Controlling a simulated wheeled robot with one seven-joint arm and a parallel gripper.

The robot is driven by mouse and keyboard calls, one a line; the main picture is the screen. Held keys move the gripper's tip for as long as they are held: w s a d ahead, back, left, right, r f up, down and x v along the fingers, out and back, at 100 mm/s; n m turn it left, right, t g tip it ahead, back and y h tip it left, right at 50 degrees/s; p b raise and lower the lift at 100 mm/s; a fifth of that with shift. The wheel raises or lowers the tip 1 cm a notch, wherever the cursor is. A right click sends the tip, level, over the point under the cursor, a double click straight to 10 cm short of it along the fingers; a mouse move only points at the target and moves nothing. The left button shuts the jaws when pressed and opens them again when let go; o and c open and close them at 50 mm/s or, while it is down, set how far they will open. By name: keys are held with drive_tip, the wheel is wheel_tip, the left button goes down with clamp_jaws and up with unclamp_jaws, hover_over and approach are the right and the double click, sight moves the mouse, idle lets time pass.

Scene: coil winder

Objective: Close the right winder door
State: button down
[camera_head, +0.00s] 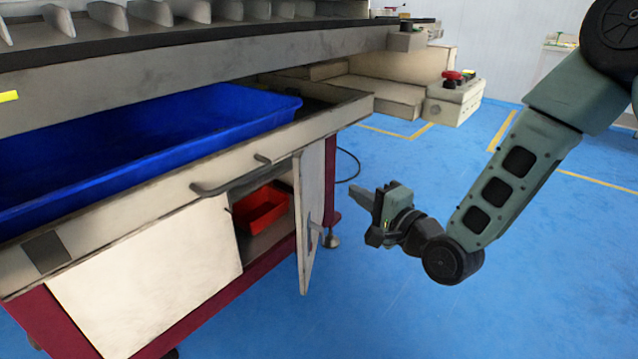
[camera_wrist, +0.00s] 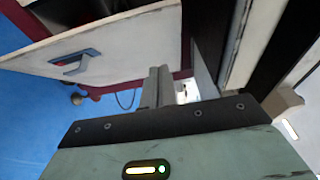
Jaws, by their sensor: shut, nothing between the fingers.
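The right winder door (camera_head: 313,210) is a pale panel that stands open, swung out from the cabinet front. Its grey handle (camera_head: 312,234) is on the side facing my gripper. My gripper (camera_head: 367,197) is shut and empty, in the air to the right of the door, with a gap between them. In the wrist view my shut fingers (camera_wrist: 158,84) point forward. A pale panel with a grey handle (camera_wrist: 76,62), which looks like the door, lies ahead at upper left. The dark red frame shows behind it.
A red bin (camera_head: 262,208) sits inside the open compartment. The left door (camera_head: 150,270) is closed. Above are a drawer with a bar handle (camera_head: 230,180) and a blue tray (camera_head: 150,140). The blue floor (camera_head: 400,310) around my gripper is clear.

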sight(305, 170)
drive_tip(key=b+x, duration=0.1)
drive_tip(key=x, duration=0.2)
drive_tip(key=s+a+b+x, duration=0.1)
drive_tip(key=x, duration=0.2)
drive_tip(key=b+x, duration=0.1)
drive_tip(key=x, duration=0.3)
drive_tip(key=shift+s+a+f, duration=0.1)
drive_tip(key=shift+s+a, duration=0.1)
drive_tip(key=shift+a, duration=0.65)
drive_tip(key=shift+a, duration=0.1)
